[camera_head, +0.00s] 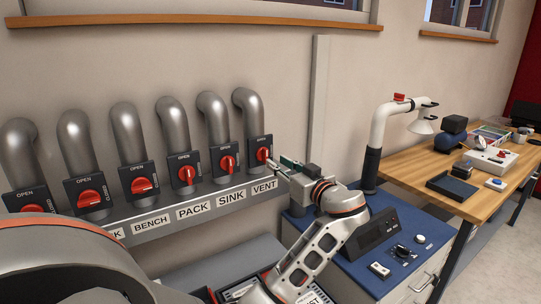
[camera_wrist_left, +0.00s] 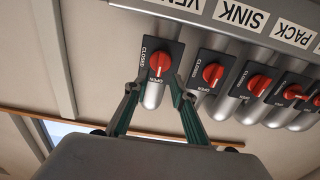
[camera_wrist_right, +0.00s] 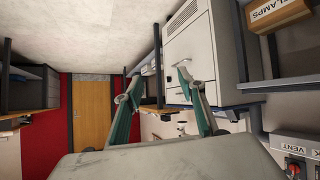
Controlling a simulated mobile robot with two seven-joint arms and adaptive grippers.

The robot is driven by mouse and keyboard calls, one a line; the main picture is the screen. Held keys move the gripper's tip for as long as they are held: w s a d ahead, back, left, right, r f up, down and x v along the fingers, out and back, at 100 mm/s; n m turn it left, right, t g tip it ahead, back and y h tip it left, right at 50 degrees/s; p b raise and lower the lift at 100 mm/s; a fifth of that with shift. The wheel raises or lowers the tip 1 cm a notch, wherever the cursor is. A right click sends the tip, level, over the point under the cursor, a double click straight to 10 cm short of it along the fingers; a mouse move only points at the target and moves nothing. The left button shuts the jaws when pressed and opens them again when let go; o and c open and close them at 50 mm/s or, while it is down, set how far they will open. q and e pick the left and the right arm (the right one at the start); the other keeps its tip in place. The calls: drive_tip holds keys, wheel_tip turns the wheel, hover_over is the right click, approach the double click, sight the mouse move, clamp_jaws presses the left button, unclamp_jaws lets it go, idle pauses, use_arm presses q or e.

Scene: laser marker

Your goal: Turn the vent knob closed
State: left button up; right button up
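The vent knob (camera_head: 262,154) is red on a dark plate above the VENT label (camera_head: 264,186), at the right end of the knob row. Its handle looks upright, in line with the OPEN mark; CLOSED is on the plate's side. In the left wrist view the vent knob (camera_wrist_left: 160,63) appears upside down, just beyond the fingertips. My left gripper (camera_head: 279,163) is open in front of it, with its fingers (camera_wrist_left: 152,84) apart on either side in view. Whether they touch it I cannot tell. My right gripper (camera_wrist_right: 158,86) is open and empty, away from the knobs.
The sink knob (camera_head: 228,163) and pack knob (camera_head: 187,174) sit close left of the vent knob, under grey pipes (camera_head: 248,115). A blue-topped cabinet (camera_head: 345,265) with a black display (camera_head: 370,238) stands below right. A wooden bench (camera_head: 405,172) is farther right.

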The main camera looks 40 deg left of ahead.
sight(267, 156)
use_arm(q)
drive_tip(key=p+x, duration=0.1)
drive_tip(key=x, duration=0.4)
drive_tip(key=shift+w+a, duration=0.1)
drive_tip(key=shift+a, duration=0.3)
clamp_jaws()
